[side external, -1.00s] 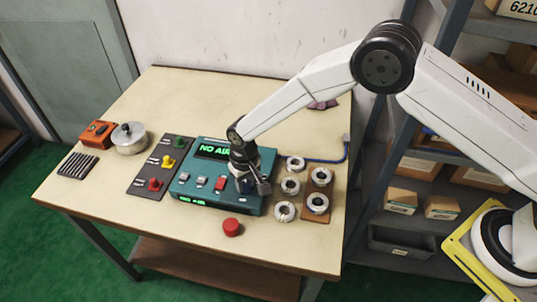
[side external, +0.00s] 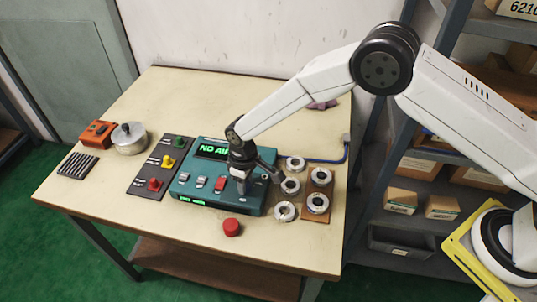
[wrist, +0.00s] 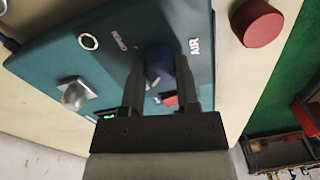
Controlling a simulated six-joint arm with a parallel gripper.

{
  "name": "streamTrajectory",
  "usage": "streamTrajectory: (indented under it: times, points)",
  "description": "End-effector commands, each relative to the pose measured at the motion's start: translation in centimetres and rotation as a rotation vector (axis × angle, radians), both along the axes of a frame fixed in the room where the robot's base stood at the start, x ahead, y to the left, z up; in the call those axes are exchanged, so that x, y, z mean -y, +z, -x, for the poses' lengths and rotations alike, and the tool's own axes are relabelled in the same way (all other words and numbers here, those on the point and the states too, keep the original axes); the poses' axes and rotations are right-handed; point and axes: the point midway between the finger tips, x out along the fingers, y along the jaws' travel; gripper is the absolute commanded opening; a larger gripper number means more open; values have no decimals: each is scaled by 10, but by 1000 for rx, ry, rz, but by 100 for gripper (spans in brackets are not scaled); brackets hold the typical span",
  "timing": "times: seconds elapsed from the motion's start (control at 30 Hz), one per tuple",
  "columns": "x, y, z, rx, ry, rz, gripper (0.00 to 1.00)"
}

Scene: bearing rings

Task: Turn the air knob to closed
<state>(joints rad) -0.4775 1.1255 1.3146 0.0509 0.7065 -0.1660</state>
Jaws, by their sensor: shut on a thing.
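The teal control box (side external: 185,203) stands on the table, its display reading "NO AI..." with the rest hidden behind my arm. In the wrist view, the blue air knob (wrist: 159,64) sits on the panel (wrist: 60,60) beside the label "AIR". My gripper (wrist: 160,75) has one finger on each side of the knob and is shut on it. In the side external view, my gripper (side external: 240,186) points down at the right part of the box and hides the knob.
A red mushroom button (side external: 231,227) stands in front of the box. Several bearing rings (side external: 285,211) lie to its right, some on a brown board (side external: 318,183). A dark panel with coloured knobs (side external: 146,184) lies to its left.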

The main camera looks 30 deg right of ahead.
Motion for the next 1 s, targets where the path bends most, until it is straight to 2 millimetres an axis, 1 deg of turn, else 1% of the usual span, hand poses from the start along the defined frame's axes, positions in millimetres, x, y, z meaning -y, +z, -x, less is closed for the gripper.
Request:
streamTrajectory:
  times: [0.17, 0.2, 0.27, 0.3, 0.73, 0.87, 1.0]
  points:
    - [0, 0, 0, -1, 1, 1, 0]
    - [0, 0, 0, -1, 1, 1, 43]
    - [0, 0, 0, 0, 1, 0, 62]
    - [0, 0, 0, 0, 1, 0, 75]
    - [0, 3, 0, 1, -1, -1, 75]
    - [0, 10, -1, 2, -1, 0, 75]
    - [1, 24, -1, 2, -1, -1, 75]
